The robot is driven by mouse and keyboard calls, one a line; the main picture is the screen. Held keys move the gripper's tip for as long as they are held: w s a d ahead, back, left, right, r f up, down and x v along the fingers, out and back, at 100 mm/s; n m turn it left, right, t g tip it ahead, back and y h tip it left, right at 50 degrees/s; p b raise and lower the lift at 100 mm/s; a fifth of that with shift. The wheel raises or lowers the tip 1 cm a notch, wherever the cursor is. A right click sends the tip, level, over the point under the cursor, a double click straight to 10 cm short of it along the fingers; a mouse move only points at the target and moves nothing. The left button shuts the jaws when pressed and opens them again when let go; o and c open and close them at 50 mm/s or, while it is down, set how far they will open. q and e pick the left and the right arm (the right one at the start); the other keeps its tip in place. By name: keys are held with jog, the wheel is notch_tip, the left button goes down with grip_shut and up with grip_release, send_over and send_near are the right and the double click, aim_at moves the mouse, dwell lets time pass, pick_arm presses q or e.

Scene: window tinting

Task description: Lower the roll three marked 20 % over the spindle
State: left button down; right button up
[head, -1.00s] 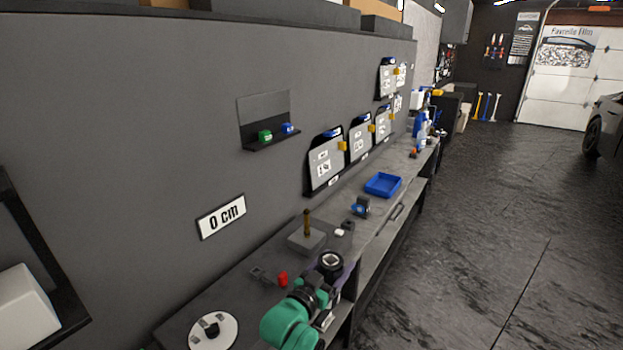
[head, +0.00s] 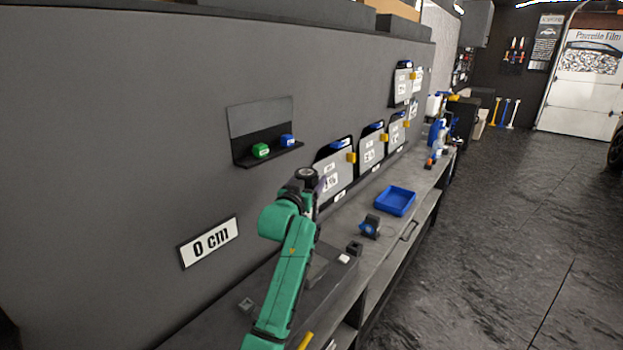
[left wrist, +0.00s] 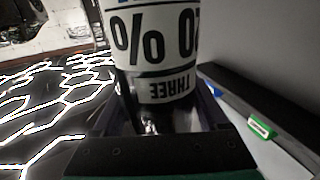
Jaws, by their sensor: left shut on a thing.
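In the head view my green left arm rises over the bench to a dark wrist. Part of a grey block base (head: 322,262) shows beside my arm on the bench. The spindle is hidden behind my arm. My right gripper is not in view.
A wall shelf (head: 268,157) holds a green and a blue block. A blue tray (head: 396,201) and a small dark-blue item (head: 371,226) stand farther along.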

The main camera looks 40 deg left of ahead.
pick_arm(q)
jog(key=shift+s+r+p, duration=0.3)
jog(key=shift+s+p, duration=0.1)
jog(key=shift+s, duration=0.1)
jog(key=f+b, duration=0.1)
jog(key=f, duration=0.1)
jog(key=f+b, duration=0.1)
jog(key=f, duration=0.1)
jog(key=w+f+b, duration=0.1)
jog(key=f, duration=0.1)
jog(key=shift+a+f+b, duration=0.1)
jog(key=shift+a+b, duration=0.05)
jog(key=shift+b, duration=0.25)
jog(key=shift+w+f+b, duration=0.15)
jog(key=shift+f+b, duration=1.5)
jog(key=shift+f, duration=0.95)
notch_tip(320, 180, down, 6)
jog(key=b, duration=0.3)
jog(key=shift+f+b, duration=0.15)
jog(key=shift+b, duration=0.25)
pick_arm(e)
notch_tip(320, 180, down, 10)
pick_arm(q)
jog(key=shift+f, duration=0.15)
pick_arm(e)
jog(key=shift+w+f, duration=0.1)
